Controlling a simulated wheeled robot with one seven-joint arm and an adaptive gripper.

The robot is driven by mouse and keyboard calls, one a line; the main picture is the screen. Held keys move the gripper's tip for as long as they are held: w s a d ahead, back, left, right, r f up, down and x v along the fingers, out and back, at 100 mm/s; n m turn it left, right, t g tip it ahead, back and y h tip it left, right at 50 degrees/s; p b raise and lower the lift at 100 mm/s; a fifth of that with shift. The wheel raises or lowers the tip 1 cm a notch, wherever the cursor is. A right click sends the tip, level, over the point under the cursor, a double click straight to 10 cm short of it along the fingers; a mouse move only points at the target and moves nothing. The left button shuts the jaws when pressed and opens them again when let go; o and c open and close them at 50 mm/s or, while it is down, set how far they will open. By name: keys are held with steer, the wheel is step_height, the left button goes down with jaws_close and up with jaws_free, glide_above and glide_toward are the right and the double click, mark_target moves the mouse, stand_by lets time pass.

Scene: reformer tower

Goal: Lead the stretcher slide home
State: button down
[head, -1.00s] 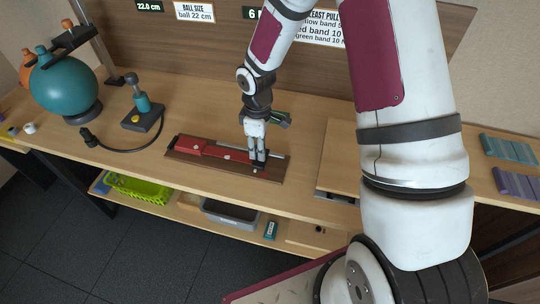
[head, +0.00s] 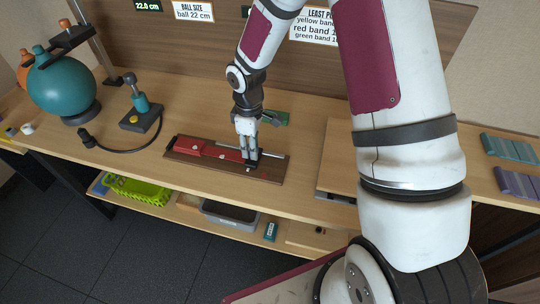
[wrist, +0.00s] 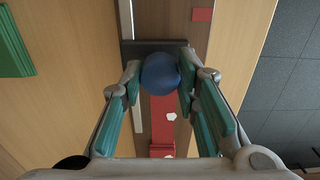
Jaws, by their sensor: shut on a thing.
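The stretcher's red body (head: 208,148) lies on a brown board (head: 272,171) on the bench, with a silver rod (head: 273,156) running to the right. My gripper (head: 250,163) points down at the right end of the red body. In the wrist view, my gripper (wrist: 159,78) is shut on a round blue knob (wrist: 160,73), a finger on each side. A dark slide block (wrist: 135,48) shows right behind the knob, across the rail. The red body (wrist: 162,122) shows below the knob, with white marks. The knob hides whether block and body touch.
A pump-like device (head: 142,117) with a hose stands left of the board, and a teal ball (head: 62,88) farther left. A green object (head: 275,118) lies behind my gripper. A raised wooden board (head: 338,160) is to the right. Bench around the stretcher is mostly clear.

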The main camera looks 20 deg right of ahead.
steer(key=shift+w+a+b, duration=0.45)
steer(key=shift+w+a, duration=0.3)
steer(key=shift+a, duration=0.25)
steer(key=shift+w+a+b, duration=0.45)
steer(key=shift+w+a, duration=0.3)
steer(key=shift+a, duration=0.3)
steer(key=shift+w+a+b, duration=0.55)
steer(key=shift+w+a, duration=0.2)
steer(key=shift+a, duration=0.25)
steer(key=shift+w+a+b, duration=0.5)
steer(key=shift+w+a, duration=0.2)
steer(key=shift+a, duration=0.25)
steer(key=shift+w+a, duration=0.1)
steer(key=shift+a, duration=0.05)
steer(key=shift+w+a, duration=0.2)
steer(key=c, duration=0.9)
jaws_free()
steer(key=shift+s, duration=0.1)
